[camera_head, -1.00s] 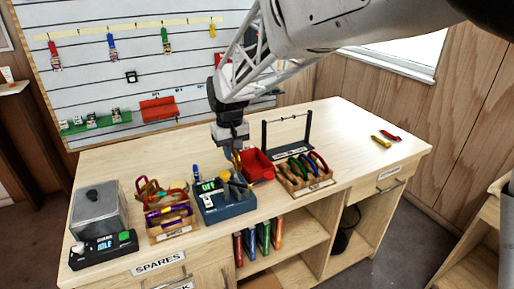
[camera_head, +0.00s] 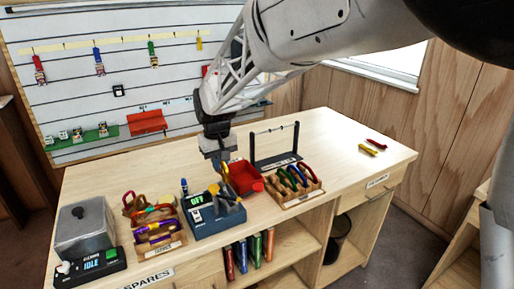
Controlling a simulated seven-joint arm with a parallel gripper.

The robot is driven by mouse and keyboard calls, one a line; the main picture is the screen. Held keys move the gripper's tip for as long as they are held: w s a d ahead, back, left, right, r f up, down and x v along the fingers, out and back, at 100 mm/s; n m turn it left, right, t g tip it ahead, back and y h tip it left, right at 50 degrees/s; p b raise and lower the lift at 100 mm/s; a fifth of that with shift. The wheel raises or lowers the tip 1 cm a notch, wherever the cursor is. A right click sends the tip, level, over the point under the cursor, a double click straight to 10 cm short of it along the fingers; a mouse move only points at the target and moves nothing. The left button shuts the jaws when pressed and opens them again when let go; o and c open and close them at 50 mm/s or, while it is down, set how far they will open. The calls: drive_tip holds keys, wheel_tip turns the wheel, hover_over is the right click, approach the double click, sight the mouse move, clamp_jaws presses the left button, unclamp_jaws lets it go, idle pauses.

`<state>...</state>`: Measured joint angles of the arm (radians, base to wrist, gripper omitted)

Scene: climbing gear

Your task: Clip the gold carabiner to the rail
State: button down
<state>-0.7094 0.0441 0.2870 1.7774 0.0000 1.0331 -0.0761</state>
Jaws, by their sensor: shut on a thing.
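My gripper (camera_head: 222,163) points down above the bench, behind the blue tool box and left of the red bin. It is shut on a small yellow-gold thing (camera_head: 225,173), which looks like the gold carabiner; its shape is too small and partly hidden to make out. The rail (camera_head: 275,130) is a thin bar between two black posts on a dark base, to the right of my gripper. The gripper is apart from the rail.
A blue tool box (camera_head: 215,222) and a red bin (camera_head: 243,178) stand below and beside my gripper. A wooden rack (camera_head: 296,198) of coloured carabiners stands in front of the rail. A crate (camera_head: 165,246) and a metal box (camera_head: 85,232) stand left. The bench's right side is mostly clear.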

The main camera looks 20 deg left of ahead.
drive_tip(key=w+d+r, duration=0.1)
drive_tip(key=w+r, duration=0.1)
drive_tip(key=w, duration=0.8)
drive_tip(key=w+d+r, duration=0.2)
drive_tip(key=w, duration=0.7)
drive_tip(key=w+d+r, duration=0.2)
drive_tip(key=w, duration=0.8)
drive_tip(key=shift+w, duration=0.35)
drive_tip(key=shift+f, duration=0.2)
drive_tip(key=shift+f, duration=1.7)
drive_tip(key=shift+f, duration=0.95)
